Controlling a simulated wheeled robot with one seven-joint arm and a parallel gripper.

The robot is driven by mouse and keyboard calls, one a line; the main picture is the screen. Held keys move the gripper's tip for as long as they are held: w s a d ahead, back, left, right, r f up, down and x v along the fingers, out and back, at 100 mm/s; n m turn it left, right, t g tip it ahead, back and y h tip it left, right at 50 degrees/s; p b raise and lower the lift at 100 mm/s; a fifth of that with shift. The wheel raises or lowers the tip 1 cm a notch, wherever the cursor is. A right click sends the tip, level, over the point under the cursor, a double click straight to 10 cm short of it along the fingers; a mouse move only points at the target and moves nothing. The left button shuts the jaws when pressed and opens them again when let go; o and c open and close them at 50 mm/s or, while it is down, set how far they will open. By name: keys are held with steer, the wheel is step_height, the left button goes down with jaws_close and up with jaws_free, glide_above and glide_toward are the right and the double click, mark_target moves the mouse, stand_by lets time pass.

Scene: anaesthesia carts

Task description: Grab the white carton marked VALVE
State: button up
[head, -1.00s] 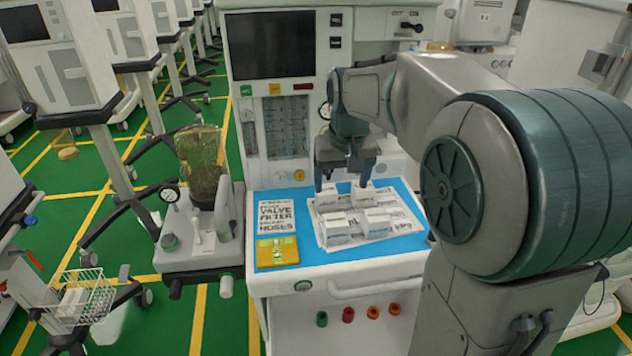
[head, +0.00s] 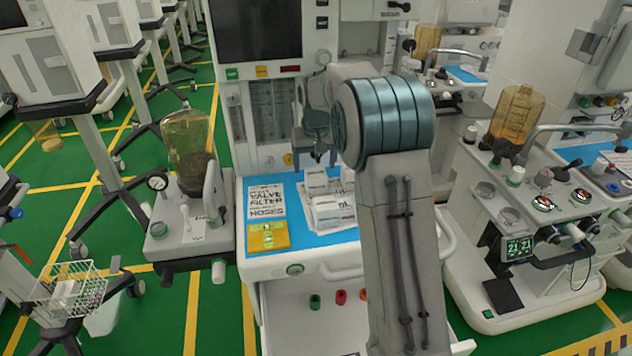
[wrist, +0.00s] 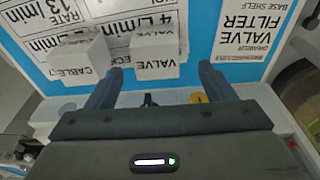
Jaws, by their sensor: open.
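The white carton marked VALVE (wrist: 155,60) stands on printed sheets in the wrist view, its lettering upside down. My gripper (wrist: 161,72) is open, with one finger on each side of that carton in the picture. I see a gap on both sides, and cannot tell how far the fingertips are above it. In the head view my gripper (head: 318,155) points down just above a white carton (head: 316,181) at the back left of the group, which looks like the same one. My arm covers the right part of the group.
A white carton marked CABLE (wrist: 78,62) stands close to the left in the wrist view. A printed sheet (head: 266,206) and a yellow block (head: 267,237) lie on the blue mat. The machine's panel rises behind.

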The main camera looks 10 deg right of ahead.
mark_target(316, 172)
steer(key=shift+w+d+f+p, duration=0.1)
steer(key=shift+w+f, duration=0.05)
steer(key=shift+f, duration=0.9)
steer(key=shift+w+d+f+p, duration=0.1)
steer(key=shift+w+f, duration=0.05)
steer(key=shift+f, duration=0.9)
steer(key=shift+w+d+f+p, duration=0.1)
steer(key=shift+w+f, duration=0.05)
steer(key=shift+f, duration=0.9)
steer(key=shift+c, duration=0.3)
steer(key=c, duration=1)
